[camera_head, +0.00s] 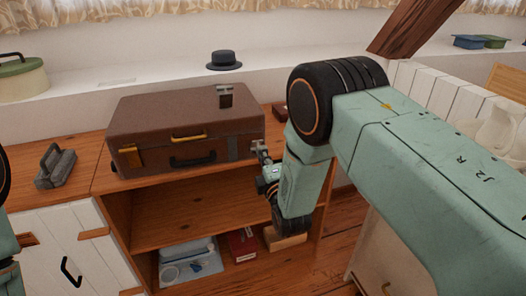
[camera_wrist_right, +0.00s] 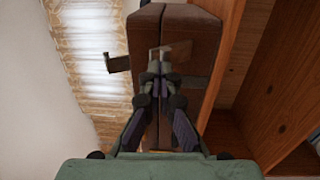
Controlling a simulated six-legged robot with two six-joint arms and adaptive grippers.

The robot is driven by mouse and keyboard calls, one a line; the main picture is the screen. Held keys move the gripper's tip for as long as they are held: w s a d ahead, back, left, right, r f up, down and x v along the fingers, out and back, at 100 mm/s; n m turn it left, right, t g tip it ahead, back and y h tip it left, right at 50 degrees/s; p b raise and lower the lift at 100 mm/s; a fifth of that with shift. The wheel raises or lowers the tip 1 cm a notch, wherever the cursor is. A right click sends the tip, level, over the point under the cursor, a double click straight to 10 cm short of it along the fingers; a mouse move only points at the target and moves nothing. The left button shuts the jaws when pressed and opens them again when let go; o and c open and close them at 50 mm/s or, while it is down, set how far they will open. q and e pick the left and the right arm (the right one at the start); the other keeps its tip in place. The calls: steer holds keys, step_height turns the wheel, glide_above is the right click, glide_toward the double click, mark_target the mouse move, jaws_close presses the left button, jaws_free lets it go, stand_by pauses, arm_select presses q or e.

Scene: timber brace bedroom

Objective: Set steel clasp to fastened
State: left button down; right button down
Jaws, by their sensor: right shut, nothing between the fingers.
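A closed brown suitcase (camera_head: 170,108) lies on the wooden shelf unit. A grey metal clasp flap (camera_head: 225,95), apparently the steel clasp, stands raised above the lid at the right; in the right wrist view a raised flap (camera_wrist_right: 118,64) juts out left of the suitcase (camera_wrist_right: 144,35). A grey plate (camera_head: 232,148) is on the suitcase front below it. My right gripper (camera_head: 260,147) is shut and empty by the suitcase's right front; its fingertips (camera_wrist_right: 160,57) overlap a metal piece (camera_wrist_right: 178,50) in the wrist view. Contact cannot be told. My left gripper is out of view.
A brass clasp (camera_head: 130,157) lies against the suitcase's left front, with a yellow handle (camera_head: 189,136) and a black handle (camera_head: 192,161) in the middle. A grey caddy-like object (camera_head: 55,168) stands left. A dark hat (camera_head: 224,60) sits on the ledge behind. The shelf below (camera_head: 190,207) is clear.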

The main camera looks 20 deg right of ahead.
steer(key=w+r+g+p, duration=0.1)
steer(key=p, duration=0.1)
steer(key=w+r+g+p, duration=0.1)
steer(key=g+p, duration=0.1)
steer(key=r+g+p, duration=0.2)
steer(key=shift+w, duration=0.4)
steer(key=shift+r+p, duration=0.65)
steer(key=shift+r, duration=0.2)
